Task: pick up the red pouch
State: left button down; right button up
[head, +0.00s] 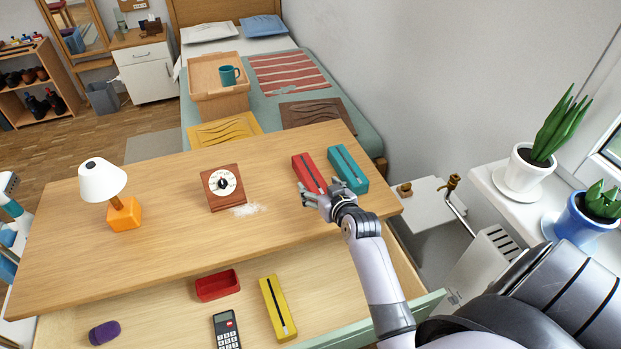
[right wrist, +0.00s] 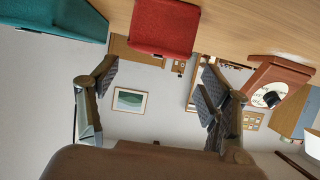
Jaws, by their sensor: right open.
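The red pouch (head: 308,173), a long case with a dark strip along its top, lies on the desk's right part. Its red end face (right wrist: 163,27) shows at the top of the right wrist view. My right gripper (head: 316,200) is open and empty at the near end of the pouch. In the right wrist view its two fingers (right wrist: 160,82) are spread wide, with the pouch beyond them and nothing between them. A similar teal pouch (head: 348,169) lies close on the right. My left gripper is not in view.
The wooden desk (head: 150,235) also bears a timer (head: 223,187), white powder (head: 248,209) and a lamp (head: 103,190). A wall rises at the right.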

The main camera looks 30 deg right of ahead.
aim_at(313, 176)
jog(key=x, duration=0.2)
jog(key=shift+w+d+f, duration=0.1)
jog(key=shift+w+d, duration=0.1)
jog(key=shift+w, duration=0.2)
jog(key=x, duration=0.3)
jog(key=shift+w+d, duration=0.1)
jog(key=shift+d, duration=0.2)
jog(key=shift+w+d+f, duration=0.1)
jog(key=shift+w+f, duration=0.1)
jog(key=shift+w, duration=0.4)
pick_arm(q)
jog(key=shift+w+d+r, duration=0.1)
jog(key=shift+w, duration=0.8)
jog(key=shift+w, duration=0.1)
pick_arm(e)
jog(key=c, duration=1.4)
